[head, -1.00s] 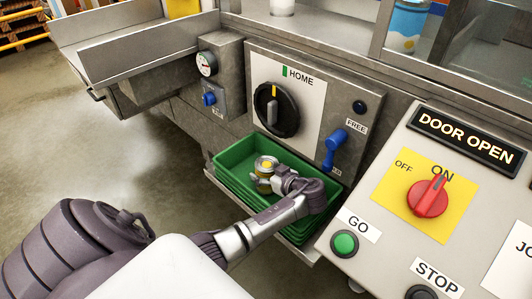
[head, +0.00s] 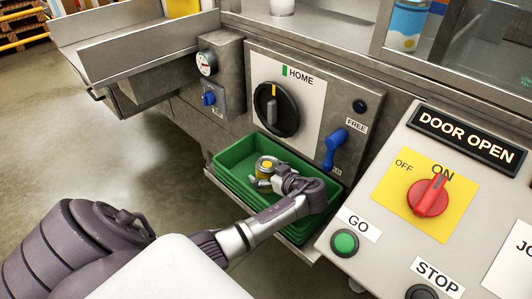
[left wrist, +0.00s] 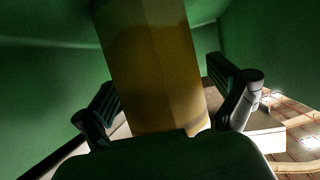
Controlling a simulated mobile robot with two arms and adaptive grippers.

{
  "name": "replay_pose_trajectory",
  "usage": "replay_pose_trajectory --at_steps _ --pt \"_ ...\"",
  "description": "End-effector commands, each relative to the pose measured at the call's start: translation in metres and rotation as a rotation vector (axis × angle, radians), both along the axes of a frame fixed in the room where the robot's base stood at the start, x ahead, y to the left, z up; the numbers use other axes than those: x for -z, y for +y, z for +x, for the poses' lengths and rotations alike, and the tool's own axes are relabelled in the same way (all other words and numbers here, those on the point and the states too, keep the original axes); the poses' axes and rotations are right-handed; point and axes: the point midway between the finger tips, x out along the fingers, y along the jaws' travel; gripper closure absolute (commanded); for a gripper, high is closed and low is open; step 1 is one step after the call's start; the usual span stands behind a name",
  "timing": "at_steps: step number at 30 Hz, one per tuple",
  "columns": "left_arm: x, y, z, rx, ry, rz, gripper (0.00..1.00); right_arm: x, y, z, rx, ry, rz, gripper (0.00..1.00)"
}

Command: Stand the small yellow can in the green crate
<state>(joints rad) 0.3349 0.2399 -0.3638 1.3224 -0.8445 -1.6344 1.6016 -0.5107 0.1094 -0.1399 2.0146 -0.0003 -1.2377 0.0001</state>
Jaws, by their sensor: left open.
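The small yellow can (head: 265,168) is inside the green crate (head: 233,158), seen from above with its round top up, so it looks upright. In the left wrist view the can (left wrist: 155,65) fills the middle, close to the camera, and its top runs out of the picture. My left gripper (head: 275,178) reaches into the crate at the can. Its fingers are spread, one on each side of the can; whether either one touches it I cannot tell. The can's base is hidden in the head view. My right gripper does not show.
The crate sits on top of a stack of green crates on a metal shelf (head: 222,190). Behind it is a panel with a black HOME dial (head: 277,108) and a blue lever (head: 334,146). A sloped control box (head: 385,215) with a red knob stands close on the right.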

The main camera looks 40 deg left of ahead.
Motion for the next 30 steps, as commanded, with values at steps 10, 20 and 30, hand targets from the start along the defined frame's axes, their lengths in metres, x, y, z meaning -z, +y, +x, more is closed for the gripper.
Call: replay_pose_trajectory --at_steps 10,20,30 --pt "-0.021 -0.047 -0.01 0.001 -0.001 -0.003 0.03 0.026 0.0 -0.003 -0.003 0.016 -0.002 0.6" --pt "-0.03 -0.068 -0.014 0.0 0.0 0.0 0.03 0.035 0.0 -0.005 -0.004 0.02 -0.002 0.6" --pt "-0.03 -0.068 -0.014 0.0 0.0 0.0 0.03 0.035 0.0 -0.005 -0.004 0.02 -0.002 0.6"
